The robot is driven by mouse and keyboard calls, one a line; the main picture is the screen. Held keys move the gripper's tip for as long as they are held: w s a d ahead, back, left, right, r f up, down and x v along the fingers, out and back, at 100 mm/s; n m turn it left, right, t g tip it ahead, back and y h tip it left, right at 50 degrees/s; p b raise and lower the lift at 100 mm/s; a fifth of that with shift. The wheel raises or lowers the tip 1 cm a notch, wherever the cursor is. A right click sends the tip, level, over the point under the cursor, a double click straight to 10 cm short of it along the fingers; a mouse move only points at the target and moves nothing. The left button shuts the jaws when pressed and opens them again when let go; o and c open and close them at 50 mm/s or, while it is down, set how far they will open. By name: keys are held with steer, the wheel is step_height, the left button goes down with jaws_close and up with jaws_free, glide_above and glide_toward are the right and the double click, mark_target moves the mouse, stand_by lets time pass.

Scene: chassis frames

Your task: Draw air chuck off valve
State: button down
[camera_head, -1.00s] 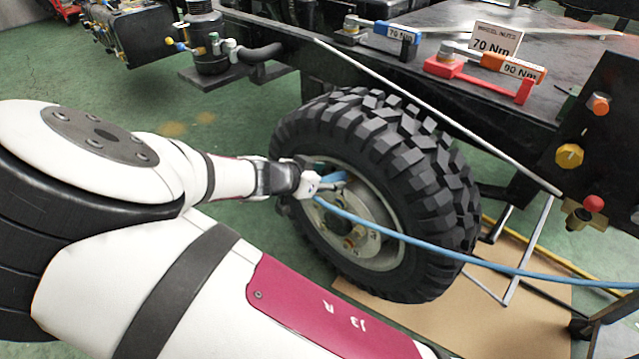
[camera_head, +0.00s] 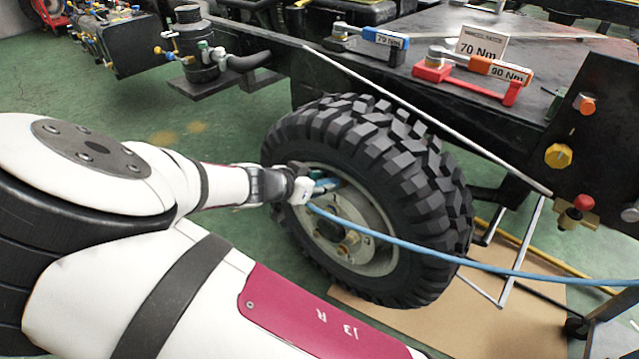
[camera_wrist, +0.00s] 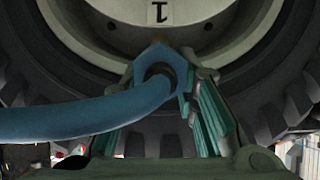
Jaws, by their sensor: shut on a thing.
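My gripper (camera_head: 312,186) is at the left part of the wheel's rim, shut on the blue air chuck (camera_head: 326,185). In the wrist view the chuck (camera_wrist: 155,64) sits between the teal-lined fingers of my gripper (camera_wrist: 165,95), with its blue hose (camera_wrist: 70,118) leaving to the left. In the head view the hose (camera_head: 430,250) runs from the chuck across the tyre to the right edge. The wheel has a chunky black tyre (camera_head: 400,150) and a pale rim (camera_head: 375,257). The valve is hidden, so I cannot tell whether the chuck is still on it.
The black chassis deck (camera_head: 450,30) is above the wheel, with a blue wrench (camera_head: 375,36) and an orange wrench (camera_head: 490,68) in holders. A thin pale rod (camera_head: 430,120) slants in front of the tyre. A cardboard sheet (camera_head: 450,325) lies below. Green floor (camera_head: 150,105) is open at left.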

steer(key=shift+s+a+r, duration=0.3)
steer(key=shift+s+r, duration=0.05)
stand_by(0.3)
steer(key=shift+s+a+r, duration=0.2)
steer(key=shift+s+a+r+p, duration=0.15)
steer(key=shift+s+p, duration=0.1)
steer(key=shift+p, duration=0.1)
steer(key=shift+s+a+r, duration=0.2)
steer(key=shift+s+a+r+p, duration=0.3)
steer(key=shift+s+r, duration=0.1)
steer(key=shift+s, duration=0.05)
steer(key=shift+s+a+r, duration=0.15)
stand_by(0.4)
steer(key=shift+p+v, duration=1.2)
steer(key=shift+v, duration=1.8)
